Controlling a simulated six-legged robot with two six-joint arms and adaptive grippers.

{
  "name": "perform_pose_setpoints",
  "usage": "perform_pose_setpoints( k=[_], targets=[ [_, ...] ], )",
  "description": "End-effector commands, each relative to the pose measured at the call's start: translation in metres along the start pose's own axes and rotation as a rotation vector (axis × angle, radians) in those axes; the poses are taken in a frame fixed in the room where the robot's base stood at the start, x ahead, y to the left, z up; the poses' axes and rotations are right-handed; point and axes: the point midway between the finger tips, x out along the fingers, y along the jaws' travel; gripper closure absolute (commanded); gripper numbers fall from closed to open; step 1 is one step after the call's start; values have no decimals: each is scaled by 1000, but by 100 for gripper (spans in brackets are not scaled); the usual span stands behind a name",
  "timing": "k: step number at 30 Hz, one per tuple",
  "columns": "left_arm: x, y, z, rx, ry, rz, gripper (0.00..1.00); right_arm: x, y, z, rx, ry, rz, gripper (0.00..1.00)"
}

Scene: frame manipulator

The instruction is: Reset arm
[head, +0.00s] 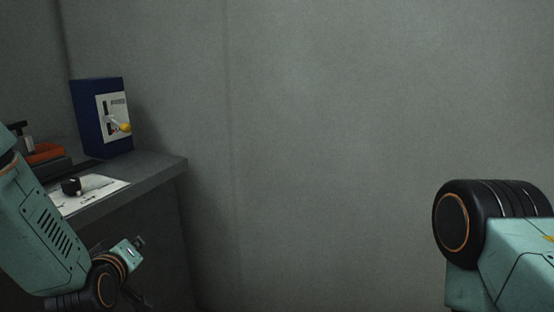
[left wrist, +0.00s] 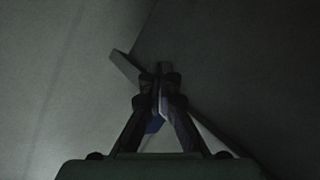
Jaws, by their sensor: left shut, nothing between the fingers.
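My left arm comes in from the left in the head view, in front of the counter. My left gripper (head: 139,243) is low, below the counter's front edge and apart from it. In the left wrist view its fingers (left wrist: 160,78) meet at the tips, shut, with nothing held. My right arm shows at the lower right of the head view as a teal link and a black joint. My right gripper is out of the frame.
A grey counter (head: 158,168) stands at the left. On it are a blue box (head: 92,120) with a yellow-tipped lever (head: 124,127), a white panel with a black knob (head: 71,186), and an orange-and-black device (head: 45,153). A bare grey wall fills the middle and right.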

Motion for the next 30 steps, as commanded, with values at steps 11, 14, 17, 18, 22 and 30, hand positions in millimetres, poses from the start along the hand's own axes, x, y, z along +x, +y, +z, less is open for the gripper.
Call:
perform_pose_setpoints(
  k=[11,14,17,18,22,30],
  targets=[
    [-128,-102,189,496,-702,-163,100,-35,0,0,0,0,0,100],
    [-180,-128,222,575,-880,-188,100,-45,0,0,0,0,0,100],
    [-231,-150,244,618,-1033,-216,100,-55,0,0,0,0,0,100],
    [-249,-157,251,626,-1081,-229,100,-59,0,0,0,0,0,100],
    [-291,-174,264,645,-1183,-259,100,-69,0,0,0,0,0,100],
    [-307,-183,271,646,-1224,-275,100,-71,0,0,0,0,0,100]
  ],
)
